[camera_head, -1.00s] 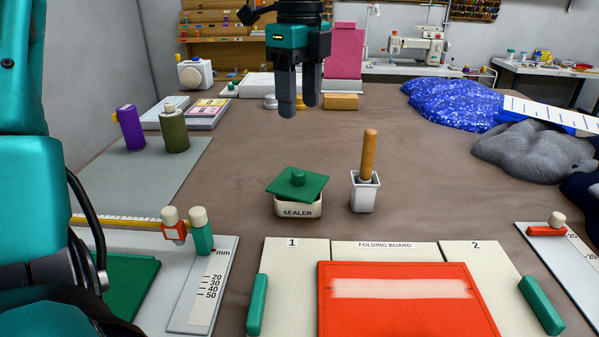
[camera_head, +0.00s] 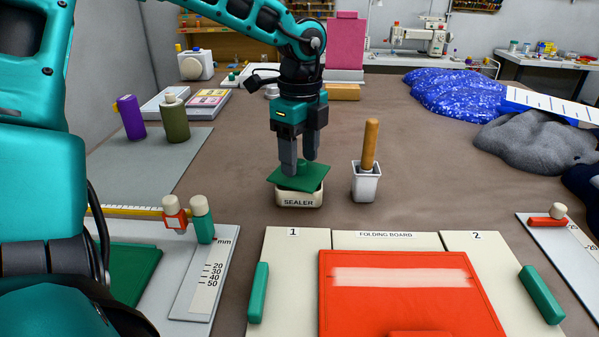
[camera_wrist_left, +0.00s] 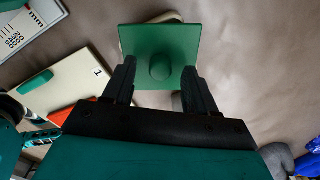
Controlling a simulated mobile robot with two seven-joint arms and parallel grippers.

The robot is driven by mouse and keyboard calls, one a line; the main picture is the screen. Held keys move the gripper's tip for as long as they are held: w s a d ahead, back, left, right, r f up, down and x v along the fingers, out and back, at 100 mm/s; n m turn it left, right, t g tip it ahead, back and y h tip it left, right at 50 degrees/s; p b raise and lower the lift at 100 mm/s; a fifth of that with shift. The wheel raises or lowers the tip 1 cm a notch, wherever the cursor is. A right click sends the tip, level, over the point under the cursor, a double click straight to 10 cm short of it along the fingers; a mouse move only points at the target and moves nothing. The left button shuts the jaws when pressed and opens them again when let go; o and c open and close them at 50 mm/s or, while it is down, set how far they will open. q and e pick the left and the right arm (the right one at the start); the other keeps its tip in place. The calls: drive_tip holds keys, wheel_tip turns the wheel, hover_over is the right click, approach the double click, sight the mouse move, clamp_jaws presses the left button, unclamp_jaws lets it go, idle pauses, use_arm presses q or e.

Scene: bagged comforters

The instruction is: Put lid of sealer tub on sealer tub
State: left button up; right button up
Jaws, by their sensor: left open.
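The sealer tub (camera_head: 299,201) is a small cream tub marked SEALER, standing on the brown table behind the folding board. Its green square lid (camera_head: 311,179), with a round knob, rests on top, turned and tilted relative to the tub. In the left wrist view the lid (camera_wrist_left: 182,42) covers most of the tub, whose pale rim (camera_wrist_left: 165,17) shows past one edge. My left gripper (camera_head: 300,165) points down just over the lid. Its fingers (camera_wrist_left: 160,85) are open, on either side of the knob (camera_wrist_left: 160,69) and apart from it. My right gripper is not in view.
A white pot with a wooden-handled tool (camera_head: 367,185) stands close to the right of the tub. The folding board (camera_head: 390,241) with a red panel lies in front. Green and purple bottles (camera_head: 174,122) stand at the left. The table behind the tub is mostly clear.

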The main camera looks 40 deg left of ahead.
use_arm(q)
drive_tip(key=shift+f, duration=0.2)
clamp_jaws()
idle(0.4)
drive_tip(key=shift+r, duration=0.1)
wheel_tip(320, 180, up, 19)
drive_tip(key=p, duration=0.1)
drive_tip(key=m+p, duration=0.2)
drive_tip(key=m, duration=1.3)
hover_over(299, 161)
wheel_tip(299, 161, down, 11)
drive_tip(key=shift+a+r, duration=0.1)
drive_tip(key=shift+r, duration=0.1)
wheel_tip(299, 161, down, 2)
drive_tip(key=m, duration=0.4)
drive_tip(key=shift+f+m, duration=0.2)
drive_tip(key=shift+m, duration=0.1)
